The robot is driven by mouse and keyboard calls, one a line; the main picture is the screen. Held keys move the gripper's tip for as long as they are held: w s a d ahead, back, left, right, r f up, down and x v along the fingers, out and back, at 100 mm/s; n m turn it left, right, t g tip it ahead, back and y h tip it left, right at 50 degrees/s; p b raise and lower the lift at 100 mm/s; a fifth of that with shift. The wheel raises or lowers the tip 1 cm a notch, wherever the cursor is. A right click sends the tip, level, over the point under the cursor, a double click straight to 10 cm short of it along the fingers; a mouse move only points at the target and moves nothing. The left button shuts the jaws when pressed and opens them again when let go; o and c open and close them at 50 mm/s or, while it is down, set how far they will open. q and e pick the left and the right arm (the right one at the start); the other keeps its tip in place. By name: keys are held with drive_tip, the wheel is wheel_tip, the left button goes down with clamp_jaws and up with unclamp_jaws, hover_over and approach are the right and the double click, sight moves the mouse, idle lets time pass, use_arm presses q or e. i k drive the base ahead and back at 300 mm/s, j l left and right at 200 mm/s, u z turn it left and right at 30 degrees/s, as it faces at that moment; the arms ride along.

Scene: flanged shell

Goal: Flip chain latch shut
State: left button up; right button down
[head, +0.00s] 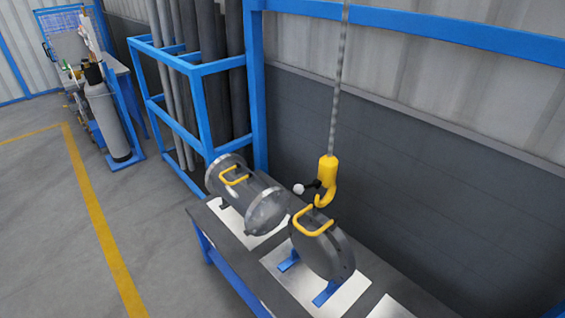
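A yellow hook (328,172) hangs on a grey chain (340,85) above the workbench. A small black lever with a white ball end (299,189), seemingly the latch, sticks out to the left of the hook. Below the hook, a dark round flange (326,252) stands on edge in blue supports and carries a yellow handle (312,222). The hook's lower end overlaps the top of this handle in the picture; I cannot tell whether it is hooked through it. Whether the latch is open or closed is unclear. Neither of my grippers is in view.
A grey flanged cylindrical shell (262,205) with a yellow handle lies on the bench (225,240) left of the flange. A blue rack (200,100) with upright pipes stands behind. A gas cylinder (106,118) stands far left. The floor at left is clear.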

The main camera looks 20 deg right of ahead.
sight(298, 189)
drive_tip(key=i+j+z, duration=0.1)
drive_tip(key=i+j, duration=0.2)
drive_tip(key=i, duration=0.25)
drive_tip(key=i+j+z, duration=0.1)
drive_tip(key=i+j, duration=0.25)
drive_tip(key=i, duration=0.15)
drive_tip(key=z, duration=1.55)
